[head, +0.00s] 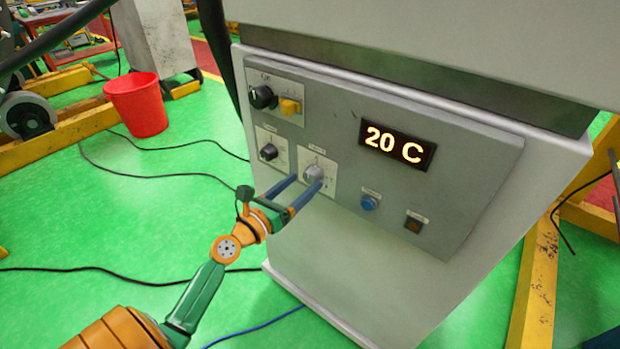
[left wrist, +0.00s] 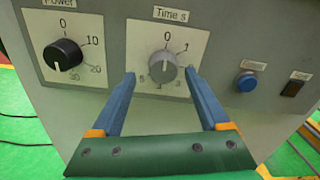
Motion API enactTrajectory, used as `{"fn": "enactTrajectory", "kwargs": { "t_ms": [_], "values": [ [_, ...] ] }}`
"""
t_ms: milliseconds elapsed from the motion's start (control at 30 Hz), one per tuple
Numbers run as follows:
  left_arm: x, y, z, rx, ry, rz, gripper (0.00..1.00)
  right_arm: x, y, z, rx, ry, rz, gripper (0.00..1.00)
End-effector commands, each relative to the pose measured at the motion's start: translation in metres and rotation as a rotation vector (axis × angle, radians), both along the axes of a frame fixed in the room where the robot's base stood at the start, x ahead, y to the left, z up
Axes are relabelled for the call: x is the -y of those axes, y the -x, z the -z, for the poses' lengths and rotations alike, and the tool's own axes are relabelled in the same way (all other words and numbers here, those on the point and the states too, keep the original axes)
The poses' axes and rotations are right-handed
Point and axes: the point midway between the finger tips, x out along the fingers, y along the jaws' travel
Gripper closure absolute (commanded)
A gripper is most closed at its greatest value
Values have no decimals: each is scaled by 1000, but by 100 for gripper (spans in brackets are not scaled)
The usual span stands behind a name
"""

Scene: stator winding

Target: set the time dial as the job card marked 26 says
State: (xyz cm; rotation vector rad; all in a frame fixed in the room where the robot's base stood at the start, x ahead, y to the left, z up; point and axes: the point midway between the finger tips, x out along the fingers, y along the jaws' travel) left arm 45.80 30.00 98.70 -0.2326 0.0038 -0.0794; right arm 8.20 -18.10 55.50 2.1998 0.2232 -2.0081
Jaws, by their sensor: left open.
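The time dial is a grey round knob (left wrist: 162,67) on a white plate labelled "Time s", with 0 at the top and 1 to its upper right. It also shows in the head view (head: 314,172). Its pointer mark is too faint for me to read its setting. My left gripper (head: 307,182) is open, with its two blue fingers pointing at the panel. In the left wrist view (left wrist: 160,73) the fingertips lie to the left and right of the knob, with gaps. I cannot tell whether the tips reach its depth. No job card marked 26 is in view.
The black power dial (left wrist: 63,54) is left of the time dial. A blue button (head: 369,203) and a dark switch (head: 414,224) are to the right. A display (head: 397,145) reads 20 C. Above left are a black knob (head: 262,97) and a yellow one (head: 290,106).

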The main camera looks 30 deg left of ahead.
Motion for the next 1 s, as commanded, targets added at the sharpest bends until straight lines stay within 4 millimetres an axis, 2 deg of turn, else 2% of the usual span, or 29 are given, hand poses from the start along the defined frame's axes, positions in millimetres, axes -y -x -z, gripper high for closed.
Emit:
{"fn": "enactTrajectory", "kwargs": {
  "t_ms": [133, 433, 700, 733, 1000],
  "values": [
    [1, -16, 0, 1, -1, -1, 21, 0, 0, -1, 0, 0, -1, 50],
    [2, -20, 1, -1, -2, -1, 21, 5, -1, -1, 2, 9, 0, 50],
    [2, -20, 1, -2, -3, -1, 94, 6, -2, -1, 3, 10, 1, 50],
    [2, -20, 1, -2, -3, -1, 100, 6, -2, -1, 3, 10, 1, 50],
    [1, -20, 1, 0, -30, -1, 100, 6, -2, -1, 4, 9, 1, 50]
  ]
}}
